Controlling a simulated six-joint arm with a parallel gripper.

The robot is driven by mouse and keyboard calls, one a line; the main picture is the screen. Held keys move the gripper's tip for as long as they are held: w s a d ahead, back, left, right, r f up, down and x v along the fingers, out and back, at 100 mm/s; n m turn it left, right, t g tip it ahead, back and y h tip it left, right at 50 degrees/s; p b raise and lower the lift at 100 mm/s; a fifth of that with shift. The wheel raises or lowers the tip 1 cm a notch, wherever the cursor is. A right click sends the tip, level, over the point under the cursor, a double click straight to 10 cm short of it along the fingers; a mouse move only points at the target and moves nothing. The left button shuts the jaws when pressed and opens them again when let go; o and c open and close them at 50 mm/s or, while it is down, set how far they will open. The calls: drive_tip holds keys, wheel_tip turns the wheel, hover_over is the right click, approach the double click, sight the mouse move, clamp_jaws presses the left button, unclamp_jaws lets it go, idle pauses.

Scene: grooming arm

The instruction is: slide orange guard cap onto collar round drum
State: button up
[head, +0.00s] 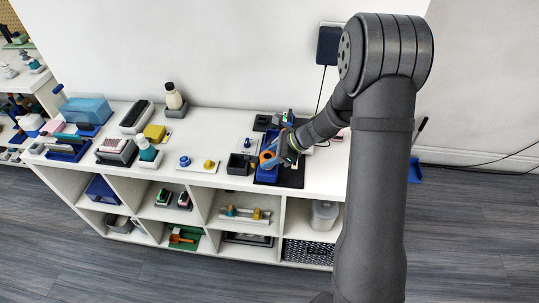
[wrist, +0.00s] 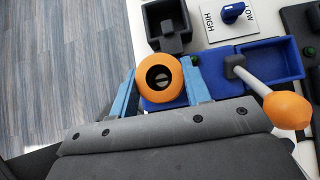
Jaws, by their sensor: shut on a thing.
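My gripper (wrist: 160,80) is at the front edge of the shelf top, its two blue fingers shut on the orange guard cap (wrist: 160,70). The cap is a round orange ring; its dark round opening faces the wrist camera, with something pale and grey inside that I cannot make out. The cap also shows small in the head view (head: 267,158), beside my gripper (head: 279,155). Behind it is a blue tray (wrist: 237,54). I cannot make out the drum or its collar, or whether the cap touches anything.
A grey lever with an orange knob (wrist: 287,110) reaches close on the right. A black open box (wrist: 149,18) and a HIGH/LOW dial plate (wrist: 209,24) stand beyond the tray. Bottles, boxes and brushes fill the shelf top's left; its front edge drops to the floor.

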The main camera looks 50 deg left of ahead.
drive_tip(key=shift+f, duration=0.7)
drive_tip(key=o, duration=1.3)
drive_tip(key=v, duration=1.7)
drive_tip(key=shift+r, duration=0.15)
drive_tip(key=shift+w+d, duration=0.1)
